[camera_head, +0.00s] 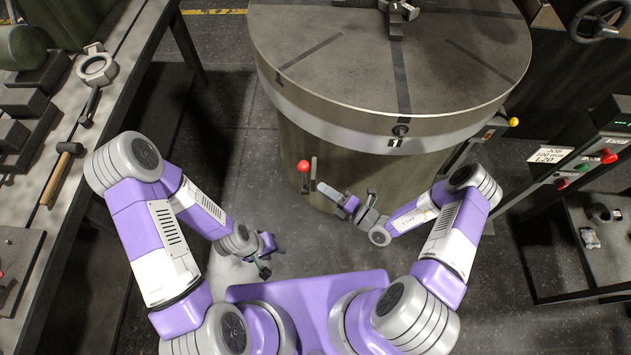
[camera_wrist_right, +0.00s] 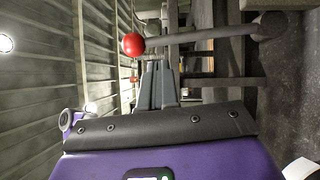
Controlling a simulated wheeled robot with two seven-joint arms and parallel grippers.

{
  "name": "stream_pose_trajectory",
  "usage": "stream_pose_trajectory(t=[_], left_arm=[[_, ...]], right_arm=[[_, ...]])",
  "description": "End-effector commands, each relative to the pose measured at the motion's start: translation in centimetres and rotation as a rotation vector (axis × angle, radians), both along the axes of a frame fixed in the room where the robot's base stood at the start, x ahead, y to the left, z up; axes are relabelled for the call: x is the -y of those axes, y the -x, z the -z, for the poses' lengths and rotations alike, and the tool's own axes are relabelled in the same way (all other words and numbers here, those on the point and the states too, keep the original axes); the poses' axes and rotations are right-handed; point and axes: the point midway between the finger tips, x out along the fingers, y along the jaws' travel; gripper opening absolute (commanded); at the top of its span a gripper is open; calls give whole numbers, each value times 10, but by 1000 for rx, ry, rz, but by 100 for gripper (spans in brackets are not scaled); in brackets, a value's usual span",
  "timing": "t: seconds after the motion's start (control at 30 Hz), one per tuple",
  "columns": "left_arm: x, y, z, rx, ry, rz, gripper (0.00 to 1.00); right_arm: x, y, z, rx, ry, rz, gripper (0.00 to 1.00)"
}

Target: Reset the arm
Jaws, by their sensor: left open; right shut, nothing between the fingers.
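My left gripper (camera_head: 268,260) is in the head view at lower centre. It is open and empty, held in front of my purple body. My right gripper (camera_head: 328,192) is in front of the round table's base. It is shut with nothing between its fingers. Its grey fingers also show in the right wrist view (camera_wrist_right: 160,88). Both arms are bent at the elbow. A lever with a red knob (camera_head: 303,166) is just beyond my right gripper. The red knob also shows in the right wrist view (camera_wrist_right: 133,44), beside the fingertips; I cannot tell the exact gap.
A large round table (camera_head: 340,75) stands ahead. A workbench (camera_head: 110,60) with a hammer (camera_head: 62,165) and a metal ring (camera_head: 96,68) is on the left. A control panel (camera_head: 590,160) with buttons and a low shelf (camera_head: 585,250) are on the right. Open floor (camera_head: 225,130) lies between workbench and table.

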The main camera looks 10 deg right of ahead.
Motion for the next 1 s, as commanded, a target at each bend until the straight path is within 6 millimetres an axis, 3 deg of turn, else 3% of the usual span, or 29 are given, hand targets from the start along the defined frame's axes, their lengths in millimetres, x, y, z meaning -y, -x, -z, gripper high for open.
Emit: stream_pose_trajectory(t=[0.2, 0.33, 0.47, 0.57, 0.67, 0.8, 0.9, 1.0], left_arm=[[0, 0, -3, 0, 0, 0, 42], [0, 0, -3, 0, 0, 0, 42], [0, 0, -3, 0, 0, 0, 42], [0, 0, -3, 0, 0, 0, 42], [0, 0, -3, 0, 0, 0, 42], [0, 0, -3, 0, 0, 0, 42], [0, 0, -3, 0, 0, 0, 42], [0, 0, -3, 0, 0, 0, 42]], right_arm=[[15, 13, 1, 0, 0, 1, 0], [12, 17, 1, 6, 12, -21, 0], [-17, 44, 0, 70, 122, -199, 0], [-47, 92, 3, 204, 297, -475, 0], [-59, 150, 14, 427, 508, -799, 0], [-41, 207, 38, 837, 782, -1212, 0], [-15, 220, 54, 1195, 958, -1461, 0], [7, 212, 62, 1581, 1105, -1647, 0]])
